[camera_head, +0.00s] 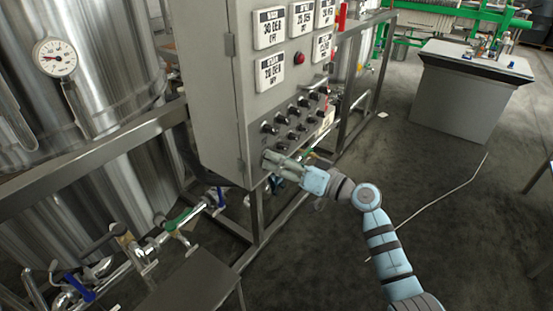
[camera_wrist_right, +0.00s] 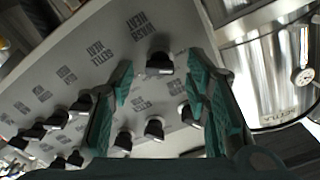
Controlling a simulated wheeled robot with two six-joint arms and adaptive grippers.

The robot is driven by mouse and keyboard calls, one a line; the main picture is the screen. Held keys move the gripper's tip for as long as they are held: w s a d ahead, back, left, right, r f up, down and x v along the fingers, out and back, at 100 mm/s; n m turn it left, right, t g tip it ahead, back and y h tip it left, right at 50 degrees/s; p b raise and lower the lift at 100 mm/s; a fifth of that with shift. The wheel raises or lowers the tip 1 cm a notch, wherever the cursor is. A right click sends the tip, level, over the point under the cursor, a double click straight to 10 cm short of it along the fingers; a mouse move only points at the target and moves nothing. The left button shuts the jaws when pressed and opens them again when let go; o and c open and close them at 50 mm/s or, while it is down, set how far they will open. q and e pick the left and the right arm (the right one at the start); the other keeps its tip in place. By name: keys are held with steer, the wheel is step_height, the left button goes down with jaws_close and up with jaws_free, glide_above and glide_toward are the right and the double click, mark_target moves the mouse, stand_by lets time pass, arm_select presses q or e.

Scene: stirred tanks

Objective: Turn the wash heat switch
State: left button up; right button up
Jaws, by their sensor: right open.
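The control panel (camera_head: 290,105) is a grey cabinet face with rows of black rotary switches (camera_head: 297,121). In the right wrist view one black switch (camera_wrist_right: 158,62) sits between the two teal fingers of my right gripper (camera_wrist_right: 160,72). The fingers are spread apart with a gap on both sides of this switch. My left gripper is out of view.
Other switches (camera_wrist_right: 154,127) stand close around the gripper. The panel also bears a red lamp (camera_head: 299,58) and white displays (camera_head: 270,72). A steel tank with a gauge (camera_head: 55,57), pipes with valves (camera_head: 180,219) and frame rails are at the left.

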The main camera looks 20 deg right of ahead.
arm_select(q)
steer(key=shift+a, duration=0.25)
arm_select(e)
steer(key=shift+w+a, duration=0.4)
steer(key=shift+w, duration=0.1)
steer(key=shift+c, duration=0.5)
jaws_close()
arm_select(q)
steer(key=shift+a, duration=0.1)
arm_select(e)
steer(key=shift+m, duration=0.4)
arm_select(q)
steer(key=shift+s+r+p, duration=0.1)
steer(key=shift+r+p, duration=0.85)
steer(key=shift+p, duration=0.1)
arm_select(e)
steer(key=shift+m, duration=3.5)
